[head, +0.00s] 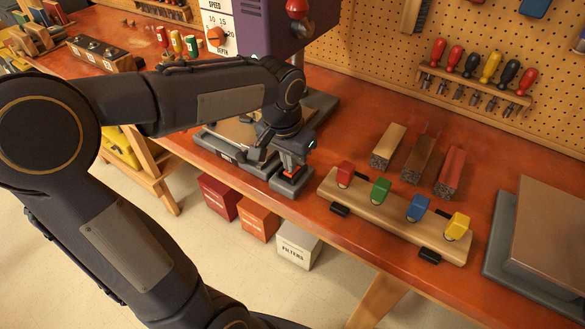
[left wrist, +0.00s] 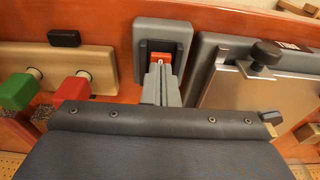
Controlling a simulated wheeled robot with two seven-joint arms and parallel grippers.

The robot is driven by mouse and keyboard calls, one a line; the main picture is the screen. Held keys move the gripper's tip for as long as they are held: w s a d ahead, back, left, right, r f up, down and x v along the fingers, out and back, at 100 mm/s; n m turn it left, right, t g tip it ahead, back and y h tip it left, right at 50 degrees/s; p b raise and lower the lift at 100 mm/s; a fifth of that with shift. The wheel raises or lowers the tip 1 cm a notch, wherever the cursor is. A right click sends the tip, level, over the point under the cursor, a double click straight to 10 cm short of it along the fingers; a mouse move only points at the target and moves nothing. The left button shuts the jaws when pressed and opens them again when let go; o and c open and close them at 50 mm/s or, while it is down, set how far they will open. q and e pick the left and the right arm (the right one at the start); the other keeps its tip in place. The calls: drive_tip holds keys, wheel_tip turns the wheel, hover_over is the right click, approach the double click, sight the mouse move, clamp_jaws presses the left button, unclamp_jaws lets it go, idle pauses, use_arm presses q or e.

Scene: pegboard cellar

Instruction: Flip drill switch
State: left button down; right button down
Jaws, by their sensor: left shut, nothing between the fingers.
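The drill switch is a grey box (head: 291,186) at the front edge of the workbench, beside the drill press base. It has a dark recess and an orange-red rocker (head: 293,171). In the left wrist view the switch box (left wrist: 142,52) is at the top middle, with the rocker (left wrist: 160,56) partly hidden by my fingers. My left gripper (head: 289,158) is shut and empty, pointing down at the switch. In the left wrist view its fingertips (left wrist: 159,66) are right at the rocker; I cannot tell whether they touch it.
The purple drill press (head: 250,30) stands behind my left arm. Right of the switch is a wooden rack (head: 385,222) with coloured blocks, and a grey slab (head: 500,245) lies farther right. Boxes (head: 297,243) sit below the bench. A metal plate (left wrist: 262,85) lies close beside the switch.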

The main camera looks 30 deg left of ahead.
use_arm(q)
drive_tip(key=shift+f, duration=0.45)
drive_tip(key=shift+r, duration=0.1)
drive_tip(key=shift+r+p, duration=2.8)
drive_tip(key=shift+r, duration=0.65)
